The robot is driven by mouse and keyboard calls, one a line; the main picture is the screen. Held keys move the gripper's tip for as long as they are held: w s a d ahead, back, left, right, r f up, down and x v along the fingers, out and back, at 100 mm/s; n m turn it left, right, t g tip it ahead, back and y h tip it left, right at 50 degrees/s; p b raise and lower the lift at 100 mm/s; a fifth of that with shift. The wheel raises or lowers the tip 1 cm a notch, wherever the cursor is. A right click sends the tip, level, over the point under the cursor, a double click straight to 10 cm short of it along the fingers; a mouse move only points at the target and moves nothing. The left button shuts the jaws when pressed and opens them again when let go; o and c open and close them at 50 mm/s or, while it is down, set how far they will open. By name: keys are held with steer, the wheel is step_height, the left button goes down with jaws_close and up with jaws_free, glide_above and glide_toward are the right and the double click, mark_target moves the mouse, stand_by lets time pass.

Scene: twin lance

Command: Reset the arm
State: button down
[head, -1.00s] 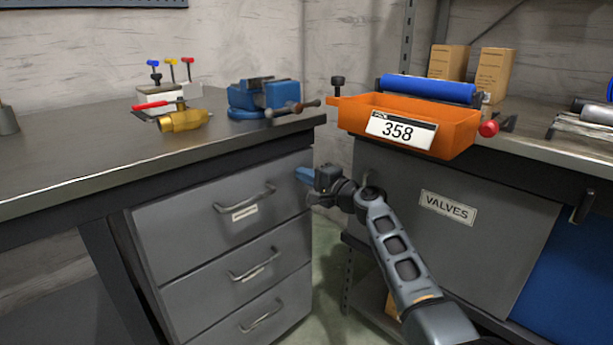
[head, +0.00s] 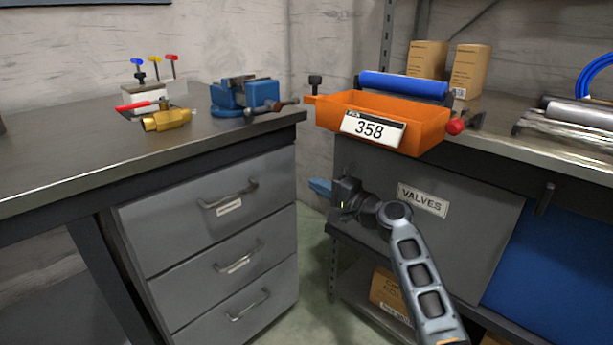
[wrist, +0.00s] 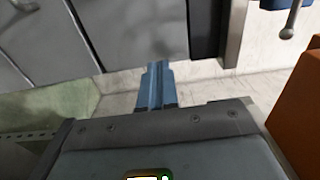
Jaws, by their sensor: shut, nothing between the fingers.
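My gripper (head: 320,187) is in front of the right bench's grey front in the head view, left of the VALVES label (head: 422,199) and below the orange bin (head: 381,120). Its blue fingers point left toward the drawer unit. In the wrist view the fingers of my gripper (wrist: 156,82) lie together with nothing between them. My arm is bent, with its link running down to the bottom edge of the head view.
The left bench has grey drawers (head: 215,235), a blue vise (head: 246,95) and a brass valve (head: 167,120) with a red handle. The orange bin labelled 358 overhangs the right bench edge. A cardboard box (head: 391,290) sits on the lower shelf. Open floor shows between the benches.

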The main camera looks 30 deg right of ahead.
steer(key=s+a+f+n+g+h, duration=0.1)
steer(key=s+a+f+h, duration=0.15)
steer(key=s+f, duration=0.65)
steer(key=s+a+f+n+g+h, duration=0.1)
steer(key=s+a+f, duration=0.4)
steer(key=s, duration=0.5)
steer(key=s+a+f+n+g+h, duration=0.1)
steer(key=s+a+n, duration=0.15)
steer(key=s, duration=0.75)
steer(key=s+a+f+n+h, duration=0.1)
steer(key=s+f+n, duration=0.15)
steer(key=s, duration=0.85)
steer(key=s+a+r+n, duration=0.4)
steer(key=s+r+n, duration=0.4)
steer(key=s+r, duration=0.8)
step_height(320, 180, up, 21)
steer(key=s+p, duration=0.1)
steer(key=p, duration=2)
steer(key=shift+y+p, duration=0.35)
steer(key=shift+y, duration=0.1)
